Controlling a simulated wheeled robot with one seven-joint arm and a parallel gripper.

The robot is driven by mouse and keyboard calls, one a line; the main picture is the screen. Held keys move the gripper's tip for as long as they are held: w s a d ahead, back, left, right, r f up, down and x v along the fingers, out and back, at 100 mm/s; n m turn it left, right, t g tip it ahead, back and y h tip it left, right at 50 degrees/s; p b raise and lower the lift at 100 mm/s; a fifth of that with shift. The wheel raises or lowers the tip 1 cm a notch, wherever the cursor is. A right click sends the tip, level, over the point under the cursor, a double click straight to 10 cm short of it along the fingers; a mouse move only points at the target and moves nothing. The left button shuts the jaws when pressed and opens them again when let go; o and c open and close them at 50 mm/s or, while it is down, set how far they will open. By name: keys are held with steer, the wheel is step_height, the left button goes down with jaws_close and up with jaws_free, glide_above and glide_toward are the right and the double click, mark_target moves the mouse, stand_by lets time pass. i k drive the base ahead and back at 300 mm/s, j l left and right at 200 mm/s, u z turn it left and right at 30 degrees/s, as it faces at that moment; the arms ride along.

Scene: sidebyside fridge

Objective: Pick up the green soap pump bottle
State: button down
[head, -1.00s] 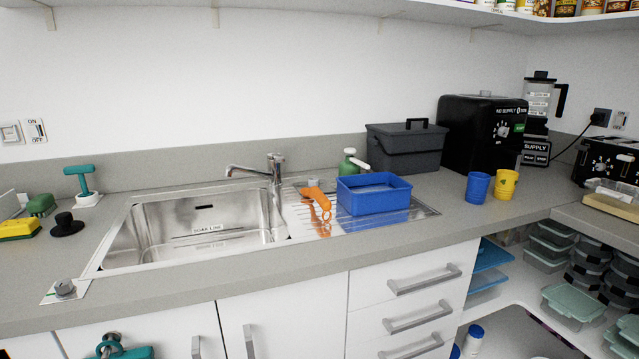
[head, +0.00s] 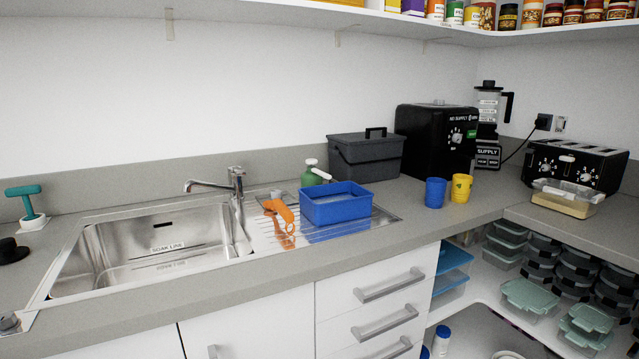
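The green soap pump bottle (head: 309,177) stands upright at the back of the counter, behind the sink's drainer. Its white pump nozzle (head: 321,174) points to the right. The blue tub (head: 336,207) stands in front of it and hides its lower right part. My gripper does not show in the head view.
An orange tool (head: 279,210) lies on the drainer, left of the blue tub. The tap (head: 237,190) rises left of the bottle. A dark grey lidded box (head: 366,158) stands close to its right. Blue (head: 435,193) and yellow (head: 461,188) cups stand farther right.

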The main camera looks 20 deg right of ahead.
mark_target(313, 177)
steer(key=i+j+u, duration=0.15)
steer(key=i, duration=0.35)
steer(key=i+j+u, duration=0.15)
steer(key=i, duration=0.35)
